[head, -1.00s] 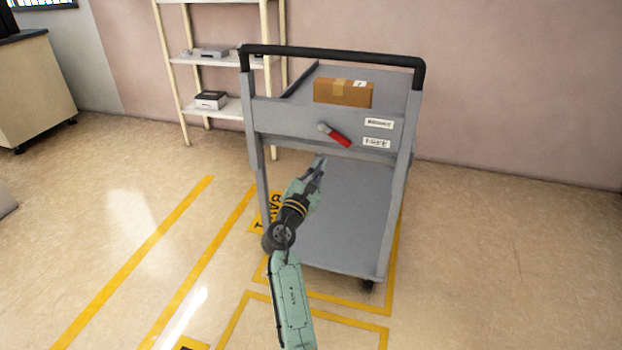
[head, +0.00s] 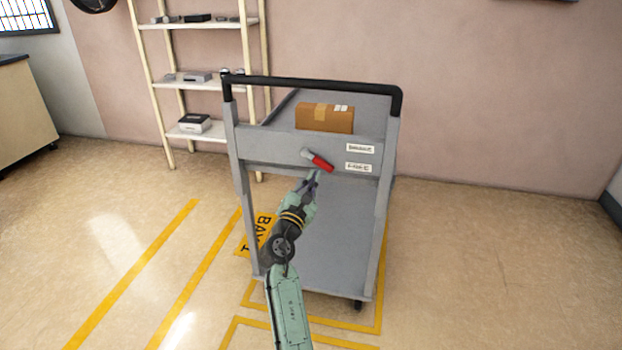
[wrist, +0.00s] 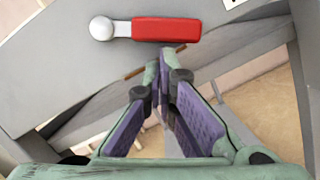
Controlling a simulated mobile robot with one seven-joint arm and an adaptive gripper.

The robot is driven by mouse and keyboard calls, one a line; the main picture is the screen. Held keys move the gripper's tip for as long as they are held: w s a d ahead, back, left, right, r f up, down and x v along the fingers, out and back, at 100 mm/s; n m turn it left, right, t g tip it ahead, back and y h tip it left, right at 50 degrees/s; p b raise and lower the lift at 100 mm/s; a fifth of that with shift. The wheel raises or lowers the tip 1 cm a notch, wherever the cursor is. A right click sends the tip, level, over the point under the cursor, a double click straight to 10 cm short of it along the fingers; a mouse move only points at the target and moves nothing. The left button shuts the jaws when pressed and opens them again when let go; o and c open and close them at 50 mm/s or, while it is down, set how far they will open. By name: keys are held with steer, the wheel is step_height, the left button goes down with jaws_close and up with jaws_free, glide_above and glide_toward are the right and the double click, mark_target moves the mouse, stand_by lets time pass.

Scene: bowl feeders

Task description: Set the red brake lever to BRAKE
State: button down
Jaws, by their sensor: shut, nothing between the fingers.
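The red brake lever (head: 322,163) is on the cart's grey end panel, its red grip slanting down to the right from a pale pivot. Two white labels, an upper one (head: 361,148) and a lower one (head: 358,167), sit to its right; the lever's end points toward the lower one. The lever (wrist: 166,30) also shows near the top of the wrist view. My gripper (head: 314,176) is just below the lever, apart from it as far as I can see. In the wrist view its fingertips (wrist: 159,62) are together, with nothing between them.
The grey cart (head: 250,144) has a black push handle (head: 312,84) above the panel. A cardboard box (head: 324,118) sits on its top shelf. A shelf rack (head: 150,85) stands behind at the left.

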steer(key=shift+d+r+n+p, duration=0.15)
steer(key=shift+d+n+p, duration=0.15)
steer(key=shift+n+p, duration=0.35)
steer(key=shift+s+d+r+n+t+y+p, duration=0.1)
steer(key=shift+r+n+t+y+p, duration=0.05)
steer(key=shift+n+t+y+p, duration=0.15)
steer(key=n+p, duration=0.1)
steer(key=d+r+n+p, duration=0.1)
steer(key=p, duration=0.1)
steer(key=n+p, duration=0.1)
steer(key=p, duration=0.1)
steer(key=shift+s+d+r+n+t+y, duration=0.2)
steer(key=shift+s+d+n+t+y, duration=0.1)
steer(key=shift+d+n+y, duration=0.1)
steer(key=shift+d, duration=0.1)
steer(key=b, duration=0.4)
glide_toward(324, 169)
steer(key=f, duration=0.1)
steer(key=s+f, duration=0.1)
steer(key=f, duration=0.2)
steer(key=shift+s+a+f, duration=0.15)
steer(key=shift+s+a, duration=0.2)
steer(key=shift+a, duration=0.05)
